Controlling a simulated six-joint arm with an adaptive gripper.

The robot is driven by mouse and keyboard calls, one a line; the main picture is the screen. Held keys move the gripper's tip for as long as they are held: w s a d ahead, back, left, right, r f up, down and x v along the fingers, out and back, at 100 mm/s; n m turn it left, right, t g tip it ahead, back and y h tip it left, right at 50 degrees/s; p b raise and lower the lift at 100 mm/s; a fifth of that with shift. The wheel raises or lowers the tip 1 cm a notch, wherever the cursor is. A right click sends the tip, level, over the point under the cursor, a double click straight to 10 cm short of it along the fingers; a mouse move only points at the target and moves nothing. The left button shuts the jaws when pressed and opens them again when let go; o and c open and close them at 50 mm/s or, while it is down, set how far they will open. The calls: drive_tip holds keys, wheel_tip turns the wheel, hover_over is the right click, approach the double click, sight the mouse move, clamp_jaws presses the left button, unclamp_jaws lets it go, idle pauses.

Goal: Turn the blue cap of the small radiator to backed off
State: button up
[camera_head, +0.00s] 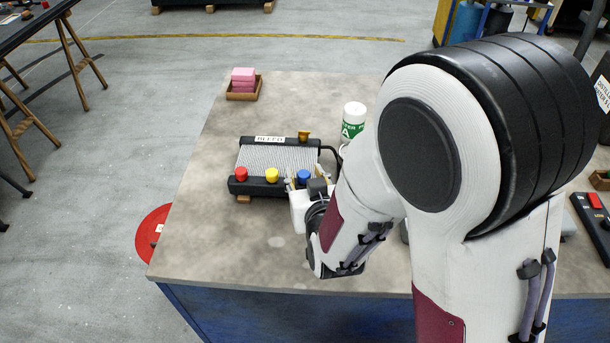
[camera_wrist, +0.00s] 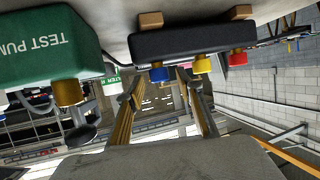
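The small radiator (camera_head: 277,157) lies on the bench, with a grey finned core, a black frame and a "BLEED" label at its back. Along its front edge are a red cap (camera_head: 241,174), a yellow cap (camera_head: 271,175) and the blue cap (camera_head: 303,175). My gripper (camera_head: 304,181) is at the blue cap, partly hidden by my arm. In the wrist view, the blue cap (camera_wrist: 160,74) shows between the two spread fingertips of my gripper (camera_wrist: 161,80), with a gap on each side. Whether the tips reach past its face is unclear. The cap's turn position cannot be read.
The yellow cap (camera_wrist: 201,64) is close to one finger in the wrist view. A green test pump (camera_wrist: 45,45) with a brass knob (camera_wrist: 68,92) is on the other side. A white and green bottle (camera_head: 353,121) stands behind right. Pink blocks (camera_head: 243,78) sit back left. The bench's front left is clear.

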idle(0.4)
wheel_tip(320, 180, up, 10)
idle(1.1)
drive_tip(key=shift+f, duration=0.1)
idle(0.4)
drive_tip(key=s+d+f+n+g, duration=0.1)
drive_tip(key=s+f+g, duration=0.3)
drive_tip(key=s, duration=0.2)
drive_tip(key=s+d+f+g, duration=0.1)
drive_tip(key=s+f+g, duration=0.25)
drive_tip(key=s, duration=0.35)
drive_tip(key=s+d+r+m+h, duration=0.1)
drive_tip(key=s+d+r, duration=0.3)
drive_tip(key=d, duration=0.5)
drive_tip(key=s+d+r+m+h, duration=0.2)
drive_tip(key=s+d+r, duration=0.3)
drive_tip(key=s+d, duration=0.4)
drive_tip(key=shift+s+d+r+m+h, duration=0.25)
drive_tip(key=shift+d+r+m+h, duration=0.05)
drive_tip(key=shift+m, duration=0.1)
